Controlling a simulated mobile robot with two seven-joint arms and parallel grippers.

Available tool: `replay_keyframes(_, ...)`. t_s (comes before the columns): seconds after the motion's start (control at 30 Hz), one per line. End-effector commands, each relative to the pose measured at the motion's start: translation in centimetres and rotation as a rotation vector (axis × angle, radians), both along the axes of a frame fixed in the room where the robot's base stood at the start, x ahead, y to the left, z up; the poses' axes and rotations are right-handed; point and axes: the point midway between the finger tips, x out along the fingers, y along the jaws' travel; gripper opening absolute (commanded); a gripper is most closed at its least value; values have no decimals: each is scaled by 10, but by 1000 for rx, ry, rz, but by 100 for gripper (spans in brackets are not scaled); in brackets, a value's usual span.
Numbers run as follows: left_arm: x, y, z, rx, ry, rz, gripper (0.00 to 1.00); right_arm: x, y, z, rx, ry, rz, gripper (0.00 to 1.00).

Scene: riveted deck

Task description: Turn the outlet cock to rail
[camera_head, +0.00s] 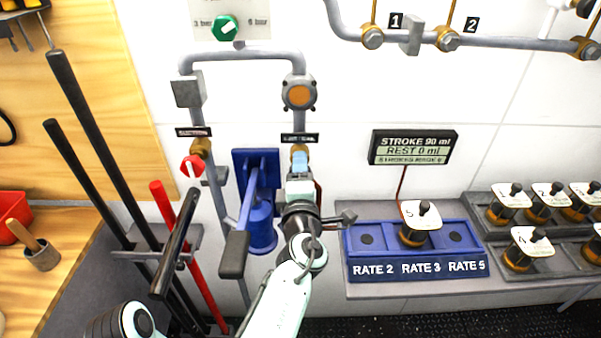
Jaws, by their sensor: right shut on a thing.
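The outlet cock (299,150) is a brass fitting on the grey pipe, below an orange-faced round fitting and a small dark label too small to read. My right gripper (299,164) reaches up to it from below and is shut at the cock. The cock's handle is mostly hidden by the gripper, so its direction cannot be told. Part of my left arm shows at the lower left, but its gripper cannot be made out.
A blue hand pump (262,228) with a black-gripped lever (235,254) stands close left of my right arm. A red-handled cock (193,166) is further left, beside long bars. Right are a blue rate tray (363,272), a stroke display (413,147) and several numbered weights.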

Motion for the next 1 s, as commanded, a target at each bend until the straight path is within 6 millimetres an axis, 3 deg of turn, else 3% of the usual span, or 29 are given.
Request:
replay_keyframes(0.3, 1, 0, -1, 0, -2, 1, 43, 0, -2, 2, -132, -2, -4, 21)
replay_keyframes(0.87, 1, 0, -1, 0, -3, 1, 43, 0, -2, 2, -162, -3, -4, 21)
replay_keyframes(0.9, 1, 0, -1, 0, -3, 1, 43, 0, -2, 2, -162, -3, -5, 55)
replay_keyframes(0.97, 1, 0, -1, 0, -3, 1, 43, 0, -2, 2, -162, -3, -4, 74)
replay_keyframes(1.0, 1, 0, -1, 0, -3, 1, 43, 0, -2, 2, -162, -2, -4, 76)
